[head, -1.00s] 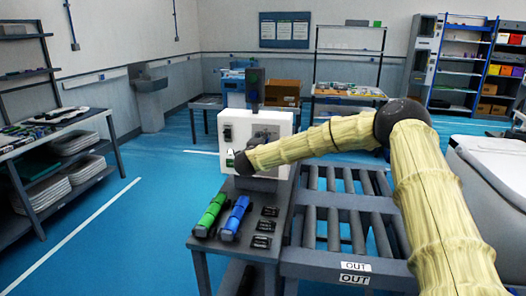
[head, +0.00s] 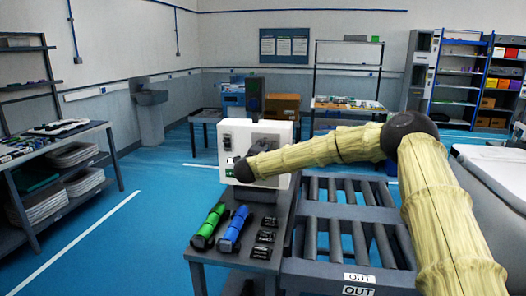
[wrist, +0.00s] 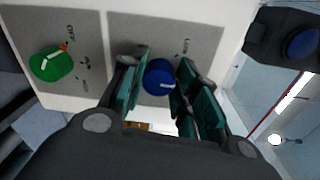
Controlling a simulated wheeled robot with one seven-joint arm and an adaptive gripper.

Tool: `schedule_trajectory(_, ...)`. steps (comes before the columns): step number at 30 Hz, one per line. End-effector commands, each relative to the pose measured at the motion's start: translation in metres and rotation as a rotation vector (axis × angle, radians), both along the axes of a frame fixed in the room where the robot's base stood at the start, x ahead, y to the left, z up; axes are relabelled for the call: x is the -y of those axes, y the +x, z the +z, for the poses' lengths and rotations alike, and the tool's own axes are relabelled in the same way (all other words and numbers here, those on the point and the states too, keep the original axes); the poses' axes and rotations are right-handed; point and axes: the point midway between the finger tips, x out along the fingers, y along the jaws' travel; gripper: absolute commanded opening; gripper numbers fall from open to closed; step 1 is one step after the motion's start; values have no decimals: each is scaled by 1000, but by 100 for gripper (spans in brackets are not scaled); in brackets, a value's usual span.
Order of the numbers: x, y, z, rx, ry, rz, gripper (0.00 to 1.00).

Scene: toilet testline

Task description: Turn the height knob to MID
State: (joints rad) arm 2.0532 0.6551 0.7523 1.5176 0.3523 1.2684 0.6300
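A white control box (head: 284,134) stands on the table. My gripper (head: 243,170) is at its front face; its fingertips are mostly hidden in the head view. In the wrist view, two grey label panels show on the box. A green knob (wrist: 50,64) with a pale pointer is on the left one. A blue knob (wrist: 158,77) with a white pointer is on the right one. My open gripper (wrist: 160,96) has its teal-padded fingers either side of the blue knob, with a gap showing on its left.
Green (head: 208,226) and blue (head: 234,229) cylindrical items and several small black parts (head: 264,237) lie on the table in front of the box. A roller conveyor (head: 345,225) stands to the right. Blue floor is open on the left.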

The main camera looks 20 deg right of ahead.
Motion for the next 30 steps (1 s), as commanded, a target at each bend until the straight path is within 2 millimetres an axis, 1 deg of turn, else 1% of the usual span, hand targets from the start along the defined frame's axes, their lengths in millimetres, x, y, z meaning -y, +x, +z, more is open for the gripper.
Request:
schedule_trajectory(1,1,-1,-3,-4,0,-2,39)
schedule_trajectory(3,1,0,-3,-3,0,-2,52)
schedule_trajectory(12,-1,0,-1,-1,0,1,52)
schedule_trajectory(17,-6,-6,-1,-2,0,2,52)
schedule_trajectory(20,-14,-16,0,-2,0,2,52)
schedule_trajectory(30,-51,-65,2,-2,-1,2,52)
